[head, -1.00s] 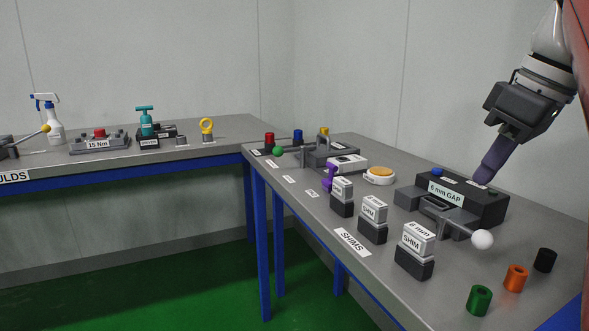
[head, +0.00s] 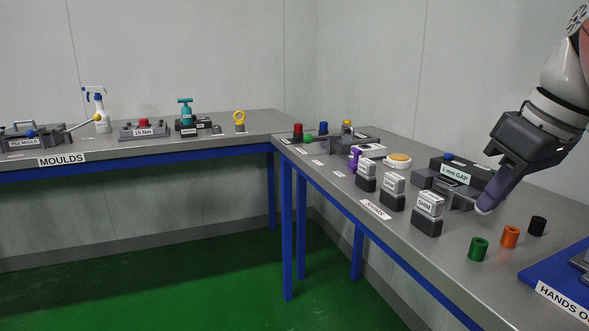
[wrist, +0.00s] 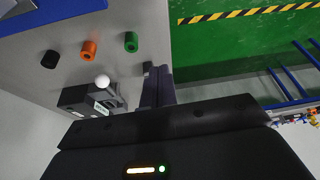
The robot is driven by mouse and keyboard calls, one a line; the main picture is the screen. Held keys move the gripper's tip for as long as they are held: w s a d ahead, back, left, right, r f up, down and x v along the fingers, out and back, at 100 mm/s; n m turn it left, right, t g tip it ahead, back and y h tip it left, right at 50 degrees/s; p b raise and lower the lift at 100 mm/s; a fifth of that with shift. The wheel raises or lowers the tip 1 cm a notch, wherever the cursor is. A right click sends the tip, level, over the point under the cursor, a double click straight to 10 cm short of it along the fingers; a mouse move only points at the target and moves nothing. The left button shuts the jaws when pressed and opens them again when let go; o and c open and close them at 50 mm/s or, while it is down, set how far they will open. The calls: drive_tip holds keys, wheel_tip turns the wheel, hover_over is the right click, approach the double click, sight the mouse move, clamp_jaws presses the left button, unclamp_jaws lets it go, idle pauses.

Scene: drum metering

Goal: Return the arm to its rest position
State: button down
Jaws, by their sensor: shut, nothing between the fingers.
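My gripper (head: 484,209) is at the right of the head view, above the right-hand bench, with its purple fingers pointing down and left. The fingers are together and hold nothing. In the head view they overlap the right end of the black gap gauge block (head: 455,172) and hide its white ball; I cannot tell whether they touch it. In the wrist view my gripper's fingers (wrist: 157,75) stand in the middle, with the gauge block (wrist: 85,99) and its white ball (wrist: 102,81) to their left, apart from them.
Green (head: 478,249), orange (head: 510,237) and black (head: 537,226) cylinders stand near the fingers. Labelled shim blocks (head: 427,215) line the bench front. A blue panel marked HANDS (head: 535,277) lies at the lower right. Green floor (head: 200,270) is clear on the left.

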drive_tip(key=s+a+f+m, duration=0.1)
drive_tip(key=s+a+f, duration=0.1)
drive_tip(key=f, duration=0.7)
drive_tip(key=s+a+f+m+t+h, duration=0.1)
drive_tip(key=s+a+f+m, duration=0.1)
drive_tip(key=a+f, duration=0.3)
drive_tip(key=s+a+f+m+t+h, duration=0.1)
drive_tip(key=s+a+f+m, duration=0.1)
drive_tip(key=f, duration=1)
drive_tip(key=shift+s+a+f, duration=0.35)
drive_tip(key=shift+s+a, duration=0.5)
